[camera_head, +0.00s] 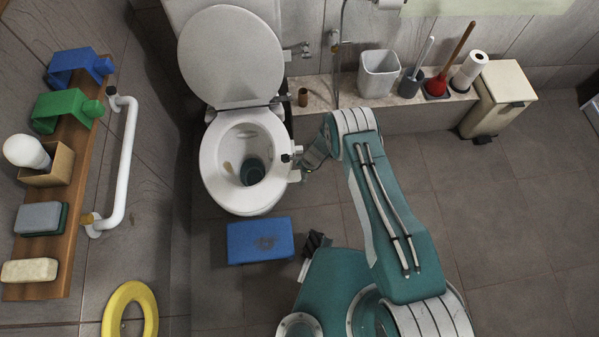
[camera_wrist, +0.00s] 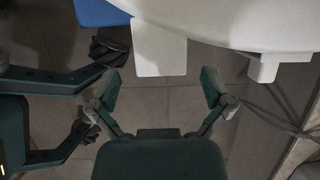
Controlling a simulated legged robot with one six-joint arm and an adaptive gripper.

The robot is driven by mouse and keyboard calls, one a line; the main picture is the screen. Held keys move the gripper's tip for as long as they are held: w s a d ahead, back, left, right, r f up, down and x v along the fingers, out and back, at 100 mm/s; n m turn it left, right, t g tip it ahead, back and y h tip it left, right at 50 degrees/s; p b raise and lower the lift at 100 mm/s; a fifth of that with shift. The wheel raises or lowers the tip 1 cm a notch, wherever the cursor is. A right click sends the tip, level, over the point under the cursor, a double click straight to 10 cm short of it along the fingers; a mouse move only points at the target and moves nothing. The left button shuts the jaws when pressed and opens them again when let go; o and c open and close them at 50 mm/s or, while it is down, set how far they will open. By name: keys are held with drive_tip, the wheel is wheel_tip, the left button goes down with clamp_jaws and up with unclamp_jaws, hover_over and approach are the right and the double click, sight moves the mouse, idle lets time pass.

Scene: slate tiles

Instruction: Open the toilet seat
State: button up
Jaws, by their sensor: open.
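The white toilet (camera_head: 212,180) stands at the upper middle of the head view. Its oval lid (camera_head: 230,55) is upright against the tank. A white ring surrounds the open bowl; I cannot tell whether it is a lowered seat or the bare rim. My gripper (camera_head: 293,160) is beside the bowl's right edge, partly hidden by my arm. In the wrist view my gripper (camera_wrist: 157,86) has its fingers spread and nothing between the tips. A white square tab (camera_wrist: 158,48) and the toilet's white curved underside (camera_wrist: 235,22) lie just beyond them; contact cannot be seen.
A blue step (camera_head: 260,241) lies in front of the toilet. A stone ledge (camera_head: 343,92) with a bin, brushes and paper runs along the back wall. A grab bar (camera_head: 127,160) and wooden shelf (camera_head: 80,165) are at left. Floor at right is clear.

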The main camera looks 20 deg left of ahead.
drive_tip(key=v, duration=1.2)
drive_tip(key=shift+a, duration=0.15)
